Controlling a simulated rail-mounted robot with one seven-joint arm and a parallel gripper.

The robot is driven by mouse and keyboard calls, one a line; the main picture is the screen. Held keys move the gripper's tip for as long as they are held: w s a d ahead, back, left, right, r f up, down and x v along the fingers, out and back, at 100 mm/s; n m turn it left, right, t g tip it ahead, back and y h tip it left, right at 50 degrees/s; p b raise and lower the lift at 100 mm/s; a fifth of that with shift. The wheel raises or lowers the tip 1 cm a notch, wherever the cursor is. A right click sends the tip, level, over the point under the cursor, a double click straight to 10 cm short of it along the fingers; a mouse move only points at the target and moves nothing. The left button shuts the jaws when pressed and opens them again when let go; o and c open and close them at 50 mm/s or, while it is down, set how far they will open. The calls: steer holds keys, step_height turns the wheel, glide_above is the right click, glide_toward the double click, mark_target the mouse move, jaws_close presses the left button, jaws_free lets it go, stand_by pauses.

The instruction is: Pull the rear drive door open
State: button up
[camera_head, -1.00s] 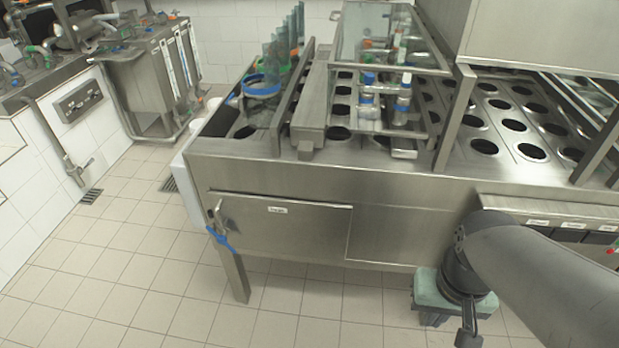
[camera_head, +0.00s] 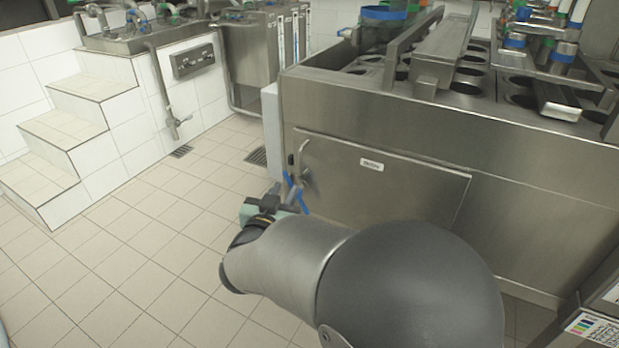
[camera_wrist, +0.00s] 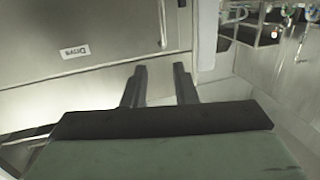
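The drive door (camera_head: 400,192) is a flat steel panel with a small label, on the front of the steel machine; it looks shut. A curved metal handle (camera_head: 303,152) and a blue piece (camera_head: 297,190) sit at its left edge. In the wrist view the labelled panel (camera_wrist: 110,25) fills the upper left. My gripper (camera_head: 287,194) is low in front of the door's left edge, close to the blue piece; contact cannot be told. In the wrist view my gripper (camera_wrist: 158,72) has its two fingers apart, with nothing visible held between them.
The tiled floor (camera_head: 150,250) is open to the left of the machine. White tiled steps (camera_head: 70,130) stand at the far left. A floor drain (camera_head: 257,156) lies beside the machine. A steel tank unit (camera_head: 255,55) stands behind.

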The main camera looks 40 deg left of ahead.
mark_target(300, 158)
steer(key=shift+t+h, duration=0.3)
steer(key=shift+t, duration=0.2)
steer(key=b+x, duration=0.1)
steer(key=x, duration=0.4)
steer(key=a+b+x, duration=0.1)
steer(key=x, duration=0.4)
steer(key=f+b+x, duration=0.1)
steer(key=x, duration=0.4)
steer(key=shift+w+a+f, duration=0.1)
steer(key=shift+w+a, duration=0.05)
steer(key=shift+a, duration=0.15)
jaws_close()
